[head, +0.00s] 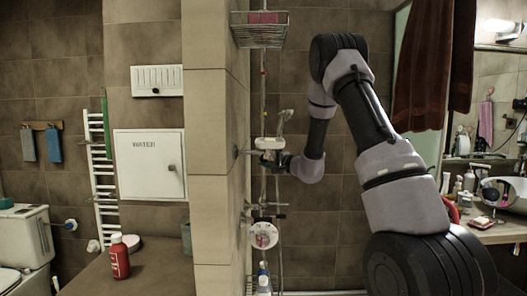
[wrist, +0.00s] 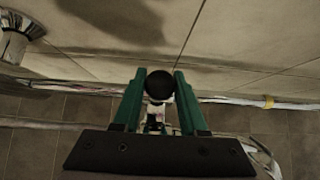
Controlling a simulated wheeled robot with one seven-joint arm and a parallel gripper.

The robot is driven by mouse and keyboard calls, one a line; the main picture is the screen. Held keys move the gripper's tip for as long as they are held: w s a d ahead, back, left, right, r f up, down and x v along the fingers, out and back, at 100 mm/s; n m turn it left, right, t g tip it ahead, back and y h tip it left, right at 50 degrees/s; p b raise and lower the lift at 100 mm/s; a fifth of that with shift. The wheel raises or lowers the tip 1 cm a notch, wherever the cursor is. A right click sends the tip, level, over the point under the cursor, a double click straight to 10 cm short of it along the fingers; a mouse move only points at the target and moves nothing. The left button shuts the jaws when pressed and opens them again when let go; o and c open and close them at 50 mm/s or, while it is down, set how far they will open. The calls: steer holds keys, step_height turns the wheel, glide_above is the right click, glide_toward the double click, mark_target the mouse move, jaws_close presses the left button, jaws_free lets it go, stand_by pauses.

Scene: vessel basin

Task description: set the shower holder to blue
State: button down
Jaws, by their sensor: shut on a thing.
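The shower holder (head: 269,143) is a pale fitting on the upright rail (head: 263,92), about midway up in the head view. A chrome hand shower (head: 284,119) rises from it, tilted right. My gripper (head: 268,158) is at the holder, its jaws mostly hidden by the holder and my wrist. In the wrist view, the green fingers of my gripper (wrist: 159,80) are shut on a round black knob (wrist: 159,86), one on each side. The rail also crosses the wrist view, with a yellow band (wrist: 268,101) at the right. I cannot make out a blue mark.
A wire basket (head: 260,35) hangs above on the rail. A round white dial (head: 264,235) is below, with a bottle (head: 263,279) at the bottom. The tiled wall is close behind the rail; a pillar (head: 215,150) stands to the left.

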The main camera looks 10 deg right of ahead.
steer(key=shift+f, duration=0.7)
steer(key=shift+c, duration=2.4)
jaws_free()
steer(key=v, duration=1)
steer(key=shift+s+d, duration=0.25)
steer(key=shift+s, duration=0.1)
